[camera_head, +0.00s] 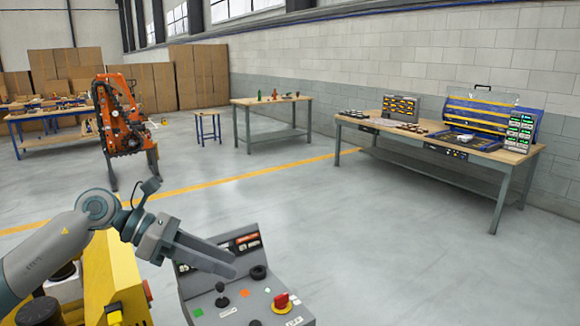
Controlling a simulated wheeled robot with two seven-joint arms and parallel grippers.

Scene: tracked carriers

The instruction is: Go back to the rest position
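My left arm comes in from the lower left, and its grey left gripper (222,262) points right, above or in front of a grey control console (235,290). Its two long fingers lie close together in this view, and I cannot tell whether there is a gap between them. No held object shows at the fingertips. My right gripper is not in view.
The console carries a red knob (282,301), a black joystick (221,291) and displays. Yellow machinery (115,280) stands at lower left. A workbench (470,155) with equipment, a smaller table (270,102) and an orange robot (120,120) stand farther off. Open floor lies between.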

